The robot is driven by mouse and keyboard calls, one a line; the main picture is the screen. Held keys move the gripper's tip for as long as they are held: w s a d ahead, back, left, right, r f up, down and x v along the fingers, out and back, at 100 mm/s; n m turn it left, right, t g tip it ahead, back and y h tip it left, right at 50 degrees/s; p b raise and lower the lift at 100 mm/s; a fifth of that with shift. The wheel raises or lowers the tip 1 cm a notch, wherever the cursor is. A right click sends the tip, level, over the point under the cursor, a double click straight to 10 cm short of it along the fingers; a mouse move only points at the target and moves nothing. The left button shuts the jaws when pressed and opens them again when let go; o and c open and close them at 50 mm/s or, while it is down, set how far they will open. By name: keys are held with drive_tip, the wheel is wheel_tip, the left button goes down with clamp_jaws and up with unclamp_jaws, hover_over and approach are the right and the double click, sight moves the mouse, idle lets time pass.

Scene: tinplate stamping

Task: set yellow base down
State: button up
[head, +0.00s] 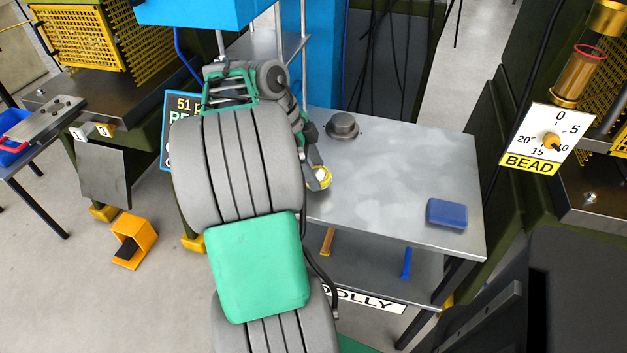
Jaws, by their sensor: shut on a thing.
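The yellow base (321,178) is a small round piece with a yellow rim and a pale inside, at the left part of the grey metal table (400,225). My gripper (317,177) is shut on it. The arm covers the table's left side and part of the gripper. I cannot tell whether the base touches the tabletop or is held just above it.
A round grey metal piece (342,126) stands at the table's back left, and a blue block (446,213) lies at the right. The middle of the tabletop is clear. A white BEAD dial sign (540,140) is to the right. An orange pedal (131,241) is on the floor at left.

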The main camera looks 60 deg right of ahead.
drive_tip(key=shift+f, duration=1.2)
drive_tip(key=o, duration=1.3)
drive_tip(key=p+v, duration=0.5)
drive_tip(key=v, duration=0.7)
drive_tip(key=w+a+f+n+t+h, duration=0.1)
drive_tip(key=w+a+n+t+h, duration=0.15)
drive_tip(key=w+a+n, duration=0.9)
drive_tip(key=s+a+f+n+t+y, duration=0.1)
drive_tip(key=a+f+n+t+y, duration=0.1)
drive_tip(key=a+n, duration=0.8)
drive_tip(key=s+a+f+n+t+y, duration=0.1)
drive_tip(key=a+f+n, duration=0.4)
drive_tip(key=a+n, duration=0.6)
drive_tip(key=a+y, duration=0.1)
drive_tip(key=a, duration=0.3)
drive_tip(key=shift+s+f+t, duration=0.2)
drive_tip(key=shift+f+t, duration=0.05)
drive_tip(key=shift+t, duration=0.1)
wheel_tip(320, 180, up, 9)
drive_tip(key=w+p, duration=0.1)
drive_tip(key=p, duration=0.6)
drive_tip(key=shift+w+t, duration=0.2)
drive_tip(key=shift+t, duration=0.2)
